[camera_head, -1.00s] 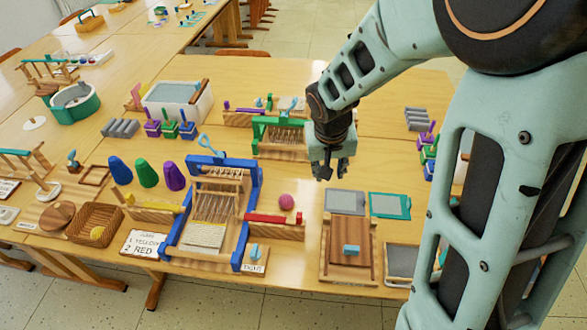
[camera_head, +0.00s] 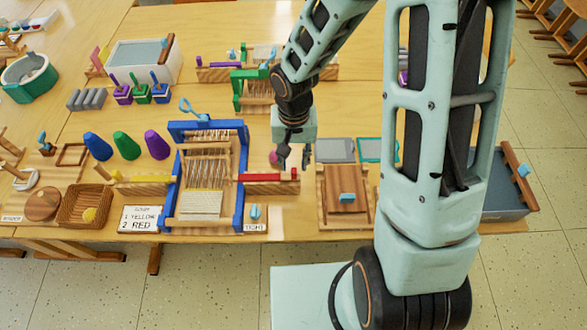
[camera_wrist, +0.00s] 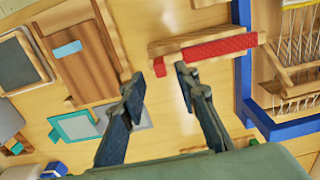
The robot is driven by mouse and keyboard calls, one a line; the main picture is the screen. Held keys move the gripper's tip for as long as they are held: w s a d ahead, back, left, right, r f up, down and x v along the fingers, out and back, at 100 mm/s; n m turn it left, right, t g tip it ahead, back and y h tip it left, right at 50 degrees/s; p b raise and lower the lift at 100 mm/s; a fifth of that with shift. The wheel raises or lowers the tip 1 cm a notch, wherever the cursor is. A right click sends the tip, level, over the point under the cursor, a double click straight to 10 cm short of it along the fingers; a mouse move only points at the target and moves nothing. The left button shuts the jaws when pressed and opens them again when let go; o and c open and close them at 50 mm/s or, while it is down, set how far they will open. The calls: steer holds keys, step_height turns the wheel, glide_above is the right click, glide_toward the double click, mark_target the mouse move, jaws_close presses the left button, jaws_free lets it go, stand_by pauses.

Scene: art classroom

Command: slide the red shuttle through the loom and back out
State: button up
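The red shuttle (camera_head: 268,177) lies on a wooden rest just right of the blue loom (camera_head: 241,160). In the wrist view the shuttle (camera_wrist: 222,47) points toward the loom (camera_wrist: 243,75), and a small red end piece shows at the rest's near end. My gripper (camera_head: 294,166) is above the shuttle's right end. In the wrist view my gripper (camera_wrist: 161,82) has its fingers apart with nothing held between them; the red end piece shows between the tips. The loom has strung threads and a pale woven patch (camera_head: 200,204).
A yellow shuttle (camera_head: 140,179) lies left of the loom. A pink ball (camera_head: 273,157) is partly hidden by my gripper. A wooden box (camera_head: 345,185) with a blue handle stands right. A green loom (camera_head: 238,90) stands behind. A sign (camera_head: 140,218) reads 1 yellow, 2 red.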

mark_target(293, 170)
steer(key=shift+f, duration=2.3)
jaws_close()
